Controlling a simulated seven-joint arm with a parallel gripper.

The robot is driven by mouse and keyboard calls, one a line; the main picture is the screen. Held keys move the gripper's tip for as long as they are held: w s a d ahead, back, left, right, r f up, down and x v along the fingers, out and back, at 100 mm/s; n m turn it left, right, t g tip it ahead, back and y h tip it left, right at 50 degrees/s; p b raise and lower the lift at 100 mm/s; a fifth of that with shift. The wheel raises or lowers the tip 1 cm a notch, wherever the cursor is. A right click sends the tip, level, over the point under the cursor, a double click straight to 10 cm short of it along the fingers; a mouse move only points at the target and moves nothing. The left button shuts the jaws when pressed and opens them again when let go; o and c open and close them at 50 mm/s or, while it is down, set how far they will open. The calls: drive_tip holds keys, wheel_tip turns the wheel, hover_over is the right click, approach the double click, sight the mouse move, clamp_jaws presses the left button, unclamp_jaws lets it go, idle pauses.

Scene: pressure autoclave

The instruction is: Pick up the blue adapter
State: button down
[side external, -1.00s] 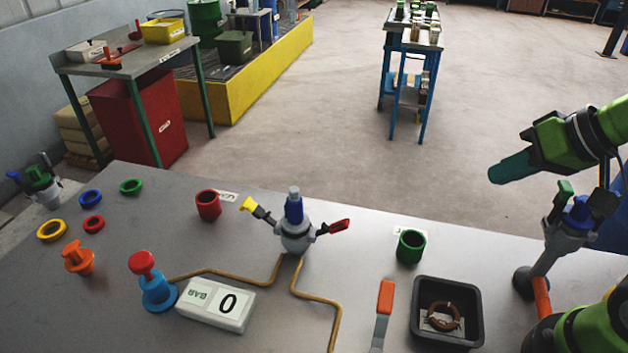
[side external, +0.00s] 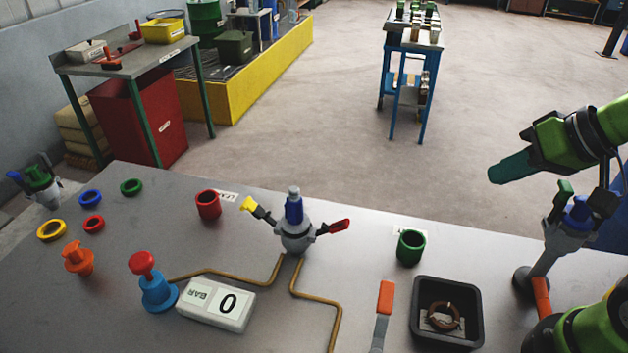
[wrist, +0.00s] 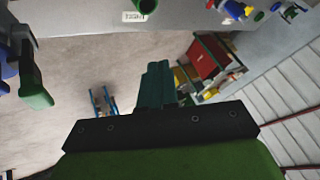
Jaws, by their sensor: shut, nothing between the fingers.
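My gripper (side external: 508,169) is at the upper right of the side view, high over the right side of the table. Its teal fingers (wrist: 156,84) are shut together with nothing between them. Several blue parts show, and I cannot tell for sure which is the adapter. A blue cylinder (side external: 294,209) stands upright on the grey vessel (side external: 296,238) at mid-table. A blue ring (side external: 90,197) lies flat at the far left. Another blue piece (side external: 578,213) sits on a grey fitting at the right, below my gripper. My gripper is apart from all of them.
On the table are a red cup (side external: 208,204), a green cup (side external: 410,246), a black tray (side external: 474,312) holding a copper coil, an orange-handled tool (side external: 385,300), a BAR display (side external: 216,306) and a red-topped blue pump (side external: 154,284). Brown tubes run across the front.

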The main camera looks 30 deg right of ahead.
drive_tip(key=c, duration=1)
unclamp_jaws()
